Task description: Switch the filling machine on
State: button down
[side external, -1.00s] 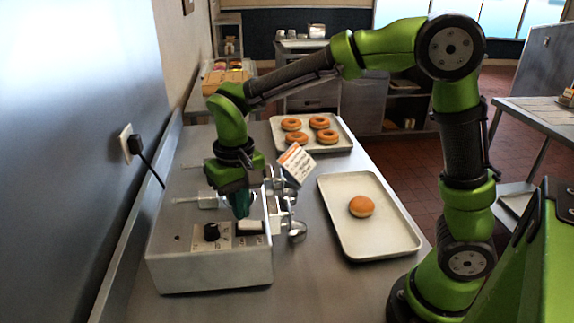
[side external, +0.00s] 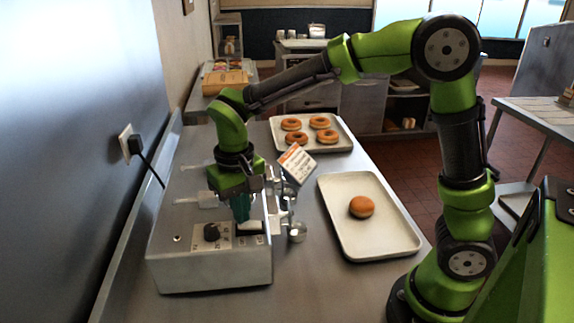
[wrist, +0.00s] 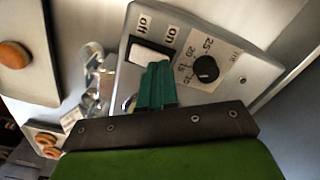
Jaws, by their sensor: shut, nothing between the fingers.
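The filling machine (side external: 210,274) is a grey metal box on the left of the counter, with a black dial (side external: 211,232) and nozzles at its side. In the wrist view its white rocker switch (wrist: 148,53) lies between the dial and the nozzles, with "off" and "on" printed beside it. My gripper (side external: 241,218) is shut and empty, pointing down at the switch. In the wrist view its teal fingertips (wrist: 159,66) are at the switch's edge, nearer the "on" label. They partly hide that end, so I cannot tell whether they touch it or which way the rocker is tipped.
A tray of several ring doughnuts (side external: 326,136) lies behind. A printed card (side external: 297,163) stands near the nozzles. A plug and cord (side external: 136,144) are on the left wall.

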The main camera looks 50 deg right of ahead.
aim_at(248, 226)
jog(key=shift+f, duration=0.6)
jog(key=shift+r, duration=3.6)
jog(key=shift+w, duration=0.1)
jog(key=shift+s+d+f+n+t+y, duration=0.15)
jog(key=shift+s+f+n+t+y, duration=0.2)
jog(key=shift+s+f, duration=0.35)
jog(key=s+d+r+m+t+y, duration=0.1)
jog(key=s+d+r+t, duration=0.3)
jog(key=s, duration=0.8)
jog(key=d+t, duration=0.2)
jog(key=d, duration=0.2)
jog(key=shift+s+d+r+m, duration=0.2)
jog(key=shift+s+d+m, duration=0.05)
jog(key=shift+m, duration=0.1)
